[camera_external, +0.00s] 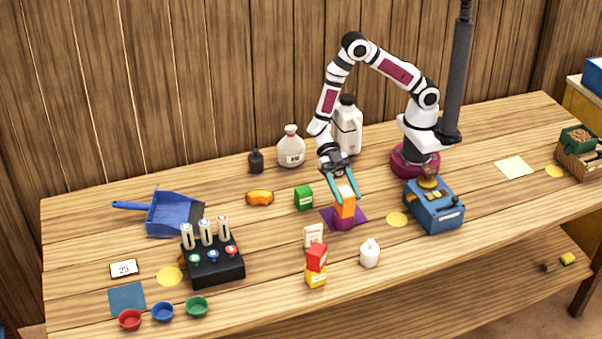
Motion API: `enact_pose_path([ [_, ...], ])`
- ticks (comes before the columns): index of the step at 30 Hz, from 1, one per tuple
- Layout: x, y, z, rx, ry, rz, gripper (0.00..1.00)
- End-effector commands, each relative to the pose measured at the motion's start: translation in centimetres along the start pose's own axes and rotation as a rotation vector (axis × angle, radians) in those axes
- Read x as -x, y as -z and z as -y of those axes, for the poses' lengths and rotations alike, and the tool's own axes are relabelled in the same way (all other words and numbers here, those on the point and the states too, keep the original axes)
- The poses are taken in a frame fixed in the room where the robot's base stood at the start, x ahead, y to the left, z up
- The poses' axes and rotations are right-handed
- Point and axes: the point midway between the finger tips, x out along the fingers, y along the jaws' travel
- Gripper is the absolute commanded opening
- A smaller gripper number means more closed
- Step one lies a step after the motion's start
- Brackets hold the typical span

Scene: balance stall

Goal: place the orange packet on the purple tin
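The orange packet (345,209) stands upright above the purple tin (343,224), and its bottom appears to rest on the tin's top. The tin stands on a purple mat (328,214). My gripper (346,203) points down from above, with one teal finger on each side of the packet. The fingers are very close to the packet's sides; I cannot tell whether they touch it or leave a small gap.
A green box (304,198) stands close on the left. A blue toolbox-like case (436,212) stands to the right.

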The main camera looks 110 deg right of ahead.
Motion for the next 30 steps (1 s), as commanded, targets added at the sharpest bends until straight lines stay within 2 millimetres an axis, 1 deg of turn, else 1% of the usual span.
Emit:
enact_pose_path([
  [1, 0.0, 0.0, 0.0, 0.0, 0.0, 0.0, 0.67],
  [3, 0.0, 0.0, 0.0, 0.001, 0.0, 0.0, 0.8],
  [4, 0.0, 0.0, 0.0, 0.001, 0.0, 0.0, 0.85],
  [12, 0.1, 0.1, 0.0, 0.001, 0.0, 0.0, 0.85],
  [14, 0.4, 0.4, -0.1, 0.003, -0.002, 0.0, 0.85],
  [17, 2.6, 0.3, -0.1, 0.002, -0.006, 0.0, 0.85],
  [21, 6.8, 0.3, -0.2, 0.003, -0.008, 0.001, 0.85],
  [24, 9.3, 0.3, -0.1, 0.002, -0.006, 0.001, 0.85],
  [27, 11.1, 0.3, -0.1, 0.002, -0.003, 0.001, 0.85],
  [30, 12.0, 0.3, -0.1, 0.002, -0.002, 0.001, 0.85],
])
